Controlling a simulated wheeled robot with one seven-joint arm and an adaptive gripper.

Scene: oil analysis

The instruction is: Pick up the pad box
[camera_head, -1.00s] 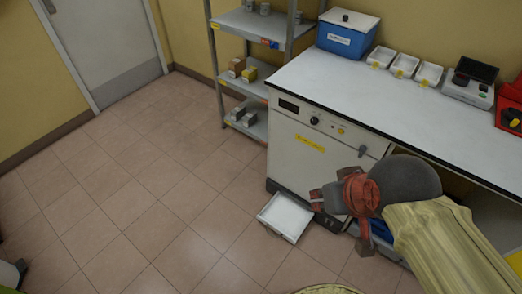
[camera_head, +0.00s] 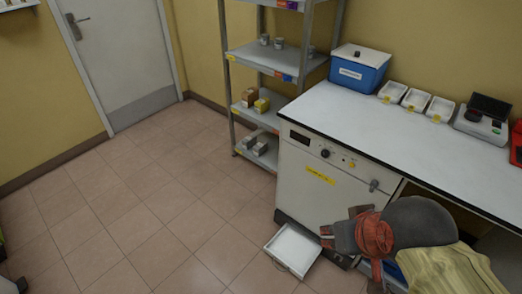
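I cannot tell for sure which item is the pad box. My gripper (camera_head: 335,236) is at the lower right, in front of the white cabinet, well to the right of the shelf boxes. It appears above and beside a white tray (camera_head: 293,249) low near the floor. Its fingers are small and dark, and I cannot tell whether they are open. I see nothing held.
The white cabinet (camera_head: 312,187) and worktop (camera_head: 380,130) fill the right. A blue box (camera_head: 358,72), several small white trays (camera_head: 416,100) and a dark-lidded device (camera_head: 484,118) stand on it. The metal shelf (camera_head: 290,62) is against the wall.

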